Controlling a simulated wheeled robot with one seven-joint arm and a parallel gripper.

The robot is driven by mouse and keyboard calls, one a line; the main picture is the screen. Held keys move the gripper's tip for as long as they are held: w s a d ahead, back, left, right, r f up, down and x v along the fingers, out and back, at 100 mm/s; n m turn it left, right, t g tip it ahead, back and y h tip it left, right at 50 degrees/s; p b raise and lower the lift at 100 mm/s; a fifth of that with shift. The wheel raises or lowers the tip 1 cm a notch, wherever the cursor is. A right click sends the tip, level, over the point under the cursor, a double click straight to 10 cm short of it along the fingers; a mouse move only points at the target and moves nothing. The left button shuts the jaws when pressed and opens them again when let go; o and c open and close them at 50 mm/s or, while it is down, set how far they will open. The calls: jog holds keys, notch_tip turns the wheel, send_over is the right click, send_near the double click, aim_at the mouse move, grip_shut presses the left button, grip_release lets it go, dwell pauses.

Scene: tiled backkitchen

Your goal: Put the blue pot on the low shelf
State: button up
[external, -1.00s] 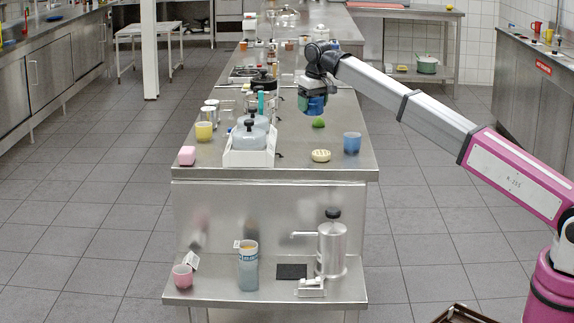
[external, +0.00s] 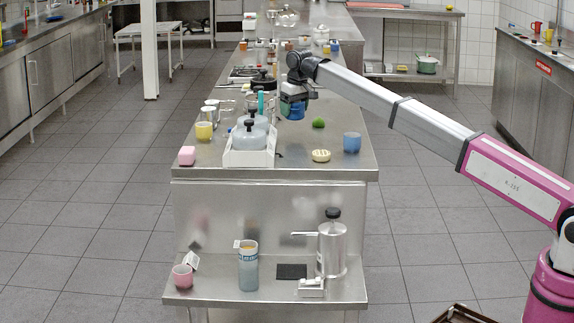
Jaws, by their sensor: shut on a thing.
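My gripper (external: 293,100) is over the right part of the steel counter, its jaws closed on a small blue pot (external: 293,111). The pot hangs below the wrist; its fine shape and the fingertips are too small to make out. A second blue pot-like cup (external: 352,143) stands upright on the counter near its right edge, apart from my gripper. The low shelf (external: 215,290) is the steel ledge below the counter's near end, well below and nearer than my gripper.
The shelf carries a pink cup (external: 182,276), a blue-grey container (external: 248,267), a dark mat (external: 291,271) and a steel dispenser (external: 331,247). On the counter are a white tray (external: 248,158) with lidded jars, a round biscuit-like thing (external: 321,156) and a green fruit (external: 318,123).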

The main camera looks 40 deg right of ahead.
aim_at(295, 131)
jog(key=shift+w+d+f, duration=0.4)
jog(key=shift+d, duration=0.25)
jog(key=shift+f, duration=2.05)
jog(key=shift+f, duration=0.1)
jog(key=o, duration=1.2)
jog(key=shift+c, duration=0.2)
jog(key=r, duration=0.4)
jog(key=s+r, duration=0.1)
jog(key=r, duration=0.7)
jog(key=shift+s, duration=0.4)
